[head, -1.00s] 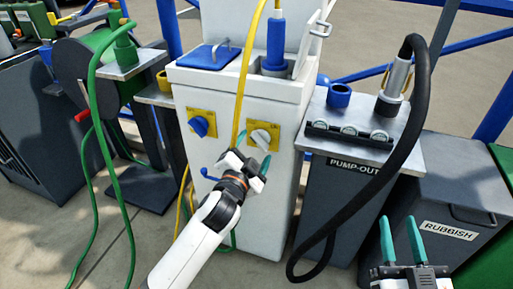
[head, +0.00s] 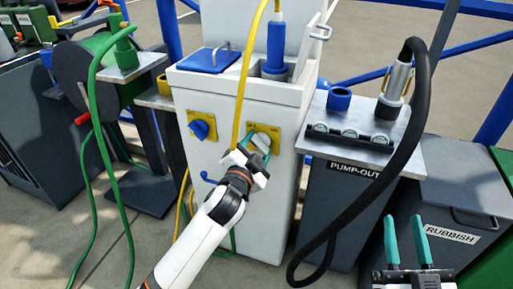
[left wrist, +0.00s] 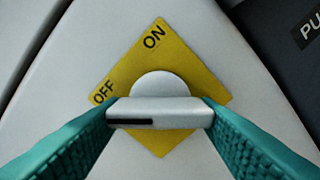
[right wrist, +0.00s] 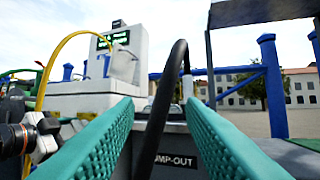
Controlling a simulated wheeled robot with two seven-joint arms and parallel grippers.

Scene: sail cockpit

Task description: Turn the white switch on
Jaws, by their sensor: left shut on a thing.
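The white switch (head: 262,138) is a round knob with a bar handle on a yellow plate, on the front of the white cabinet (head: 238,200). In the left wrist view the plate (left wrist: 215,82) reads OFF at the left and ON at the top. The switch's bar (left wrist: 180,113) lies level there, its black mark at the left end, on the OFF side. My left gripper (head: 259,146) is shut on the switch, one teal finger at each end of the bar. My right gripper (head: 406,222) is open and empty at the lower right.
A similar blue switch (head: 200,128) sits left of the white one. A yellow hose (head: 243,90) hangs down the cabinet front close to my left gripper. The pump-out unit (head: 340,205) with its black hose (head: 365,190) stands to the right, beside the rubbish bin (head: 440,200).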

